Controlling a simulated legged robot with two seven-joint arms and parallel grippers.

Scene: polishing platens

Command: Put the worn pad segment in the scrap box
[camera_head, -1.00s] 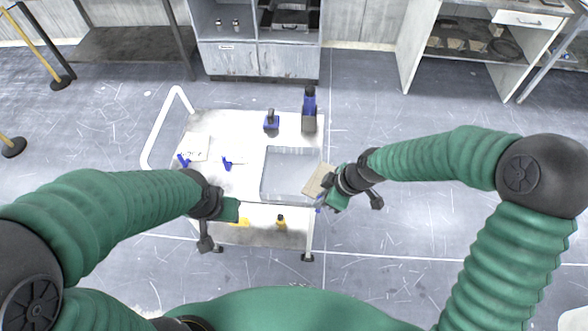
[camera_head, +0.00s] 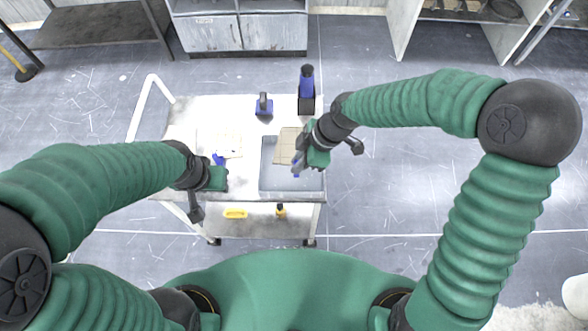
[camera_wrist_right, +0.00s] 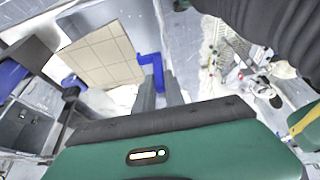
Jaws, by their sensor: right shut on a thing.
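The worn pad segment (camera_head: 286,146) is a tan, grid-grooved square with a blue tab. My right gripper (camera_head: 297,168) is shut on it and holds it above the back part of the scrap box (camera_head: 282,184). The box is a grey, open, shallow container at the cart's front right. In the right wrist view the segment (camera_wrist_right: 100,58) lies beyond the fingers (camera_wrist_right: 158,92), and its blue tab (camera_wrist_right: 150,68) is by the fingertips. My left gripper (camera_head: 216,178) is over the cart's front left; its finger opening is unclear.
The white cart (camera_head: 180,128) has a push handle (camera_head: 140,105) at left. A pale pad (camera_head: 230,146) with a blue tab (camera_head: 218,158) lies on its top. A blue hand tool (camera_head: 264,105) and a tall blue-black tool (camera_head: 306,90) stand behind. A yellow item (camera_head: 235,213) is on the lower shelf.

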